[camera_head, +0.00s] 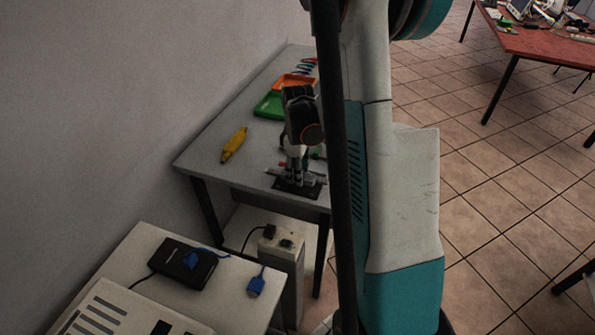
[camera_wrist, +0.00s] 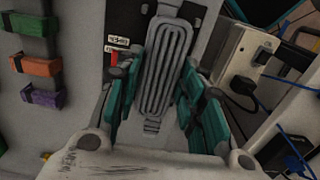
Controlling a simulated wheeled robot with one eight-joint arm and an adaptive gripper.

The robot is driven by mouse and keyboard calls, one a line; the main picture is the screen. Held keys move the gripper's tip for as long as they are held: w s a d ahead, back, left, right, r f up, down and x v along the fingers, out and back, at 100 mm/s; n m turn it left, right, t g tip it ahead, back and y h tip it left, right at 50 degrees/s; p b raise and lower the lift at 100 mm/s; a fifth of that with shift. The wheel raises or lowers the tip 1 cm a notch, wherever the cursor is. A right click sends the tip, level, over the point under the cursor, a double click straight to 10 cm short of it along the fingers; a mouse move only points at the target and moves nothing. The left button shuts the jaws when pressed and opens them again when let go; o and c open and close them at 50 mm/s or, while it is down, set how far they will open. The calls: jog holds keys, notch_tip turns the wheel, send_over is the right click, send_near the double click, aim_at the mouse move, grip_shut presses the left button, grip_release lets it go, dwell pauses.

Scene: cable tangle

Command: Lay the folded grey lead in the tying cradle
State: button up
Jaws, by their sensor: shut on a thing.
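The folded grey lead (camera_wrist: 166,62) is a long flat bundle of parallel loops in the wrist view. It lies lengthwise between the teal fingers of my gripper (camera_wrist: 160,82), which are shut on it. In the head view, my gripper (camera_head: 296,152) points down at the near right end of the grey table. It is directly over or at a dark base plate (camera_head: 312,190) with short grey uprights, which looks like the tying cradle. The lead cannot be made out in the head view. I cannot tell whether it touches the cradle.
A yellow tool (camera_head: 234,144), a green tray (camera_head: 268,106) and an orange tray (camera_head: 295,80) are on the grey table (camera_head: 205,150). A white socket box (camera_head: 281,252) stands below its near edge. A nearer bench holds a black box (camera_head: 172,262) and blue plug (camera_head: 256,284).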

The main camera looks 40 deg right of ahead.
jog(key=o, duration=1.2)
notch_tip(320, 180, up, 9)
jog(key=p, duration=0.6)
dwell(0.5)
